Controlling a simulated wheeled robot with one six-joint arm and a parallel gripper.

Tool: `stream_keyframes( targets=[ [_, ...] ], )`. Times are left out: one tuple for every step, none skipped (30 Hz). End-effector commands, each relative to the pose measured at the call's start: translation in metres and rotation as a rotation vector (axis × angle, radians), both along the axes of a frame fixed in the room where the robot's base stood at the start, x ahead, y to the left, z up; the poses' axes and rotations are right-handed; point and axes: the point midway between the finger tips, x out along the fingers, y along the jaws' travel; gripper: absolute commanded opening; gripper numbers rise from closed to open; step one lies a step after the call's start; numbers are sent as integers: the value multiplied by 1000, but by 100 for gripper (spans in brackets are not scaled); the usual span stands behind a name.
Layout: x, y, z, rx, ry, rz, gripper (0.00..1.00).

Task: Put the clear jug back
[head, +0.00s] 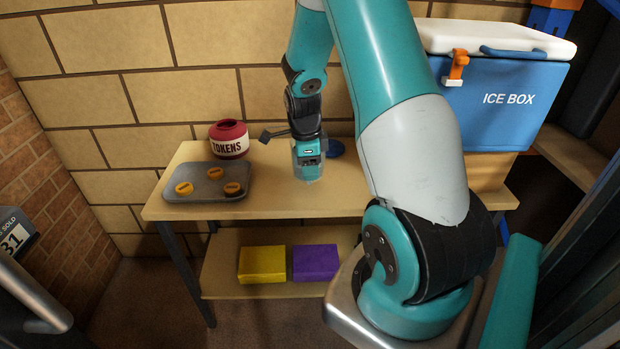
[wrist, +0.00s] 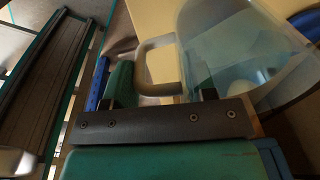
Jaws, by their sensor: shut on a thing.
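The clear jug (head: 309,174) is at the middle of the wooden table, below my gripper (head: 308,152). In the wrist view the jug's see-through body (wrist: 235,40) fills the upper right, and its handle (wrist: 158,62) lies between the fingers of my gripper (wrist: 160,85). My gripper is shut on the jug. I cannot tell whether the jug's base touches the table top. A dark blue round disc (head: 336,148) lies just behind and to the right of the jug, and shows at the wrist view's right edge (wrist: 307,22).
A blue ICE BOX (head: 500,112) stands at right. Yellow (head: 262,264) and purple (head: 315,262) boxes lie on the lower shelf.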

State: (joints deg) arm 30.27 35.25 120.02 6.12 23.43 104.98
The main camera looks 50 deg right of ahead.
Motion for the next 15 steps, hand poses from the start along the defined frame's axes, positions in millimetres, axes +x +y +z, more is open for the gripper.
stream_keyframes(
  targets=[
    [0,0,-3,-1,-1,0,14],
    [0,0,-5,-1,-1,0,14],
    [0,0,-7,-1,-1,0,14],
    [0,0,-10,0,0,0,14],
    [0,0,-13,0,0,0,14],
    [0,0,-19,0,0,1,14],
    [0,0,-23,2,1,1,14],
    [0,0,-28,2,1,1,14],
    [0,0,-34,1,1,1,14],
    [0,0,-38,1,1,1,14],
    [0,0,-41,0,0,1,14],
    [0,0,-42,-1,-2,1,14],
    [1,0,-42,-2,-3,1,14],
    [1,0,-42,-2,-3,1,14],
    [1,0,-42,-2,-3,1,14]
  ],
)
